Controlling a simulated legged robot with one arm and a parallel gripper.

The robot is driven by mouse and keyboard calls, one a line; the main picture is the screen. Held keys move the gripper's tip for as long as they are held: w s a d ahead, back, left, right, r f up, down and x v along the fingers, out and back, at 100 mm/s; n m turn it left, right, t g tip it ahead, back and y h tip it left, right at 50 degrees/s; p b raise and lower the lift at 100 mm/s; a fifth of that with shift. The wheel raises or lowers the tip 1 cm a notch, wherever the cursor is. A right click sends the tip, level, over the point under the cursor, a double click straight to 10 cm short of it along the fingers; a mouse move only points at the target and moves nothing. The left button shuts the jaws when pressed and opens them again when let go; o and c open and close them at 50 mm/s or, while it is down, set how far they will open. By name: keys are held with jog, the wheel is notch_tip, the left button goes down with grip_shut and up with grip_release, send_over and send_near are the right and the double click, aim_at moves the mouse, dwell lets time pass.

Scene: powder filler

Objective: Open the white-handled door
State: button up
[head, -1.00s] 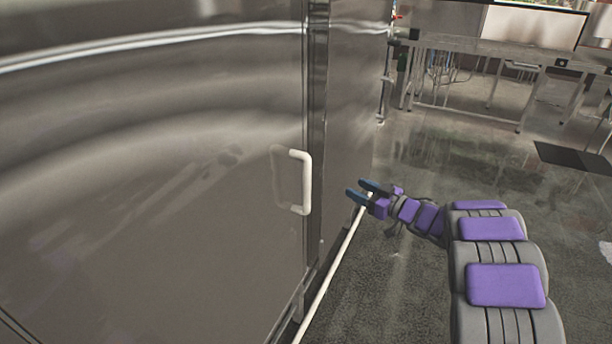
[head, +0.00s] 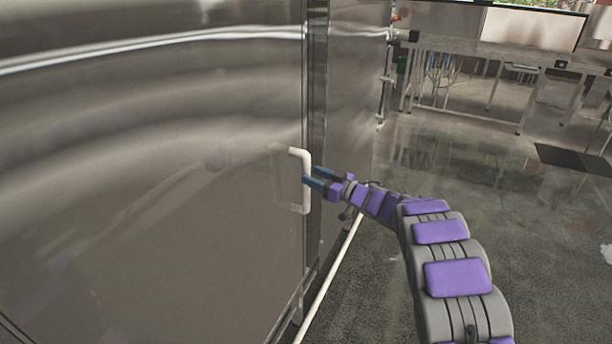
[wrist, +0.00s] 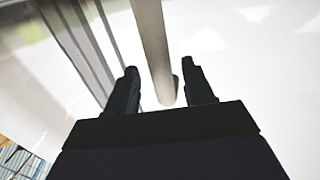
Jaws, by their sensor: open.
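The white handle (head: 304,160) is a vertical bar near the right edge of the shiny steel door (head: 150,190), which looks shut. In the wrist view the handle bar (wrist: 153,45) comes down between the two dark fingers of my gripper (wrist: 160,80), with a gap on each side. The jaws are open and not clamped on the bar. How deep the bar sits between the fingers is hard to tell.
A steel frame post (head: 316,90) and wall panel stand right of the door. A white pipe (head: 330,272) runs along the floor edge below my arm. A metal table (head: 490,60) stands at the back right. The floor (head: 470,185) between is clear.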

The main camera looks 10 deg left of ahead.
aim_at(306, 173)
jog(key=shift+x, duration=1.9)
grip_shut()
jog(key=shift+d, duration=0.1)
